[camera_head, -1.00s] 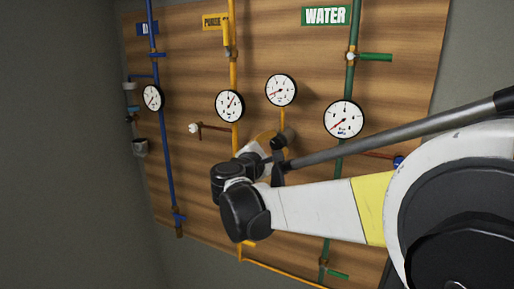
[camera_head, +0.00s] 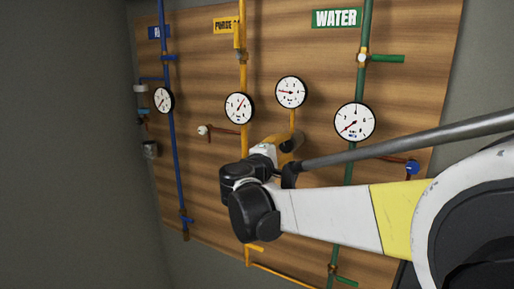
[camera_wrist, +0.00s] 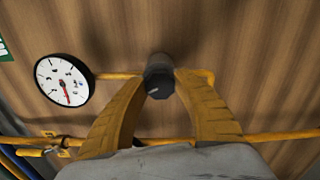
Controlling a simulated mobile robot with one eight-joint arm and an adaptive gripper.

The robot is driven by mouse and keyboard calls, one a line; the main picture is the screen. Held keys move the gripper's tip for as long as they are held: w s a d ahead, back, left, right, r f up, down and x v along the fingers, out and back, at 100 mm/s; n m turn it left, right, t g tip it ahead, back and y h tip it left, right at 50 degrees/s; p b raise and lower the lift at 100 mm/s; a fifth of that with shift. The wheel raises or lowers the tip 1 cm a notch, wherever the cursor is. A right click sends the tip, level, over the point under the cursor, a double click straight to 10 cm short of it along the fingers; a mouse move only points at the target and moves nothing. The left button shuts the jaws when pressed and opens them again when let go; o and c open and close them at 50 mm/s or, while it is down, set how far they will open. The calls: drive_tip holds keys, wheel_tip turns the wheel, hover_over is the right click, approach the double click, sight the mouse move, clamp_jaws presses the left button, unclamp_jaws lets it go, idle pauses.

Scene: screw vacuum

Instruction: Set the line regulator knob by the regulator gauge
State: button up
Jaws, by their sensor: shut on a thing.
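The dark regulator knob (camera_wrist: 160,84) sits on the yellow line, with a pale mark on its face. My gripper (camera_wrist: 165,78) has its two yellow fingers closed on the knob's sides. In the head view my gripper (camera_head: 284,147) is largely hidden by my wrist, and the knob cannot be made out there. The white round regulator gauge (camera_head: 291,92) is above the gripper on a yellow stem, its needle pointing about left. In the wrist view the gauge (camera_wrist: 64,80) is left of the knob, its red needle pointing down and slightly right.
Another gauge (camera_head: 240,108) is on the yellow pipe, and a water gauge (camera_head: 354,122) is on the green pipe. A blue-pipe gauge (camera_head: 163,100) is at left. A red valve handle with a white end (camera_head: 204,130) sticks out left of my wrist. The wooden board (camera_head: 205,190) backs everything.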

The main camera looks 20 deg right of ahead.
idle(0.3)
drive_tip(key=o, duration=1.2)
drive_tip(key=shift+c, duration=0.2)
drive_tip(key=v, duration=1.2)
